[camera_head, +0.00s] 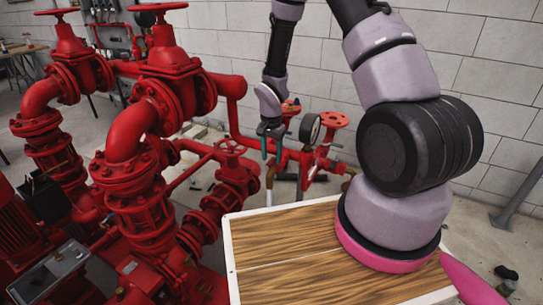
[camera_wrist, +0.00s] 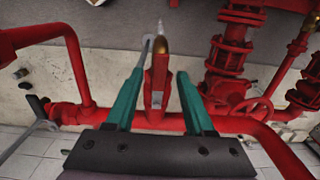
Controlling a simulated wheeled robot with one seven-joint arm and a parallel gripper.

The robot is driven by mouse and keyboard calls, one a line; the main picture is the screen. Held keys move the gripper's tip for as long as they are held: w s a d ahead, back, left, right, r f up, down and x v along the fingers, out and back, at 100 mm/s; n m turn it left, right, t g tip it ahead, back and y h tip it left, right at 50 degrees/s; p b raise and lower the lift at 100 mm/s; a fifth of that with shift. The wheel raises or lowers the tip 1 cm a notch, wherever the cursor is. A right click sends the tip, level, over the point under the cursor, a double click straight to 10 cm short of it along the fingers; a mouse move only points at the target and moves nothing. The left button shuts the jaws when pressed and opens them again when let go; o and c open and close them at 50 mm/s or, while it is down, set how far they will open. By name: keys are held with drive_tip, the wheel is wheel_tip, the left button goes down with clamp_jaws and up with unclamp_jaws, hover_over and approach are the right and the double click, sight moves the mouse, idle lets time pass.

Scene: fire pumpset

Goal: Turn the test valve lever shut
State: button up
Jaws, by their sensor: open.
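In the wrist view, a narrow red piece with a small pale mark, which looks like the test valve lever (camera_wrist: 157,90), lies between the two teal fingers of my gripper (camera_wrist: 163,68). A brass-coloured part (camera_wrist: 160,46) with a pale tip shows beyond it. My gripper is open, with one finger on each side of the red piece and visible gaps. I cannot tell how the piece joins the pipe behind. In the head view, my gripper (camera_head: 271,148) points down beside the red test pipework, left of the pressure gauge (camera_head: 310,128). The lever is not clear there.
Large red valves and pipes (camera_head: 165,85) crowd the left. A red handwheel (camera_head: 334,119) stands right of the gauge. In the wrist view, a red pipe (camera_wrist: 235,124) runs across behind the fingers, with another handwheel (camera_wrist: 252,108) at right. A block wall (camera_head: 490,60) stands behind.

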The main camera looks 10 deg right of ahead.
drive_tip(key=shift+c, duration=0.3)
clamp_jaws()
idle(1.2)
